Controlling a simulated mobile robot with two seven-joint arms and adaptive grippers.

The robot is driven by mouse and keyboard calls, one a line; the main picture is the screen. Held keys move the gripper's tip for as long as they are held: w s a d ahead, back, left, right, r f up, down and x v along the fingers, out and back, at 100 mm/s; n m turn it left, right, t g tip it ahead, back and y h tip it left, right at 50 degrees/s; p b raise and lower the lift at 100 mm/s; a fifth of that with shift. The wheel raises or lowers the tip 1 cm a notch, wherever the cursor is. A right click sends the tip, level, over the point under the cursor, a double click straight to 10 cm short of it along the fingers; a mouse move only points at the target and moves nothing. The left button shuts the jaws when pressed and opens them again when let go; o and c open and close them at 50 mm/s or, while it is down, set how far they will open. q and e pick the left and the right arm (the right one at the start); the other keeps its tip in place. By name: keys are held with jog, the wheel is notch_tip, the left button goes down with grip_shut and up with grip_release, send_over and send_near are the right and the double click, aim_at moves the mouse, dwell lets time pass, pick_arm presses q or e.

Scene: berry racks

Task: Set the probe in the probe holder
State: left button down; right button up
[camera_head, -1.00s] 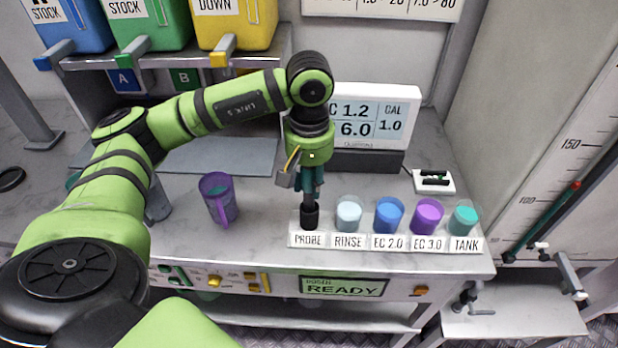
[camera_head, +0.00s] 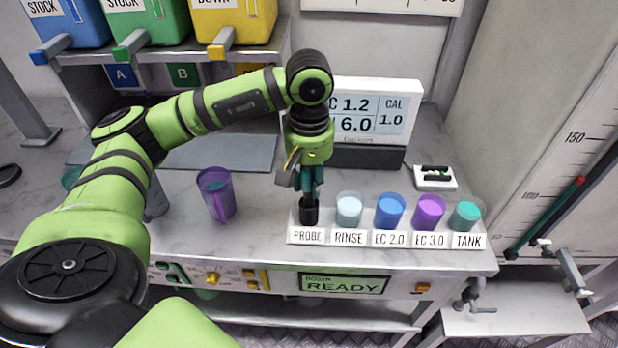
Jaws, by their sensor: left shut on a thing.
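My left gripper (camera_head: 309,186) points straight down at the left end of the white cup rack, above the PROBE label. It is shut on the probe (camera_head: 309,197), of which only a short dark part shows below the fingers. The black probe holder (camera_head: 309,215) stands upright directly beneath. The probe's lower end meets the holder's mouth in this view; how deep it sits inside is hidden. My right gripper is not in view.
Cups marked RINSE (camera_head: 349,210), EC 2.0 (camera_head: 390,211), EC 3.0 (camera_head: 429,212) and TANK (camera_head: 467,216) stand right of the holder. A purple jug (camera_head: 216,194) stands to the left. A meter display (camera_head: 376,117) stands behind my gripper.

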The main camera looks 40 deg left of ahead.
pick_arm(q)
jog(key=shift+f, duration=0.15)
jog(key=c, duration=0.8)
grip_release()
jog(key=shift+c, duration=0.2)
notch_tip(320, 180, up, 12)
dwell(0.5)
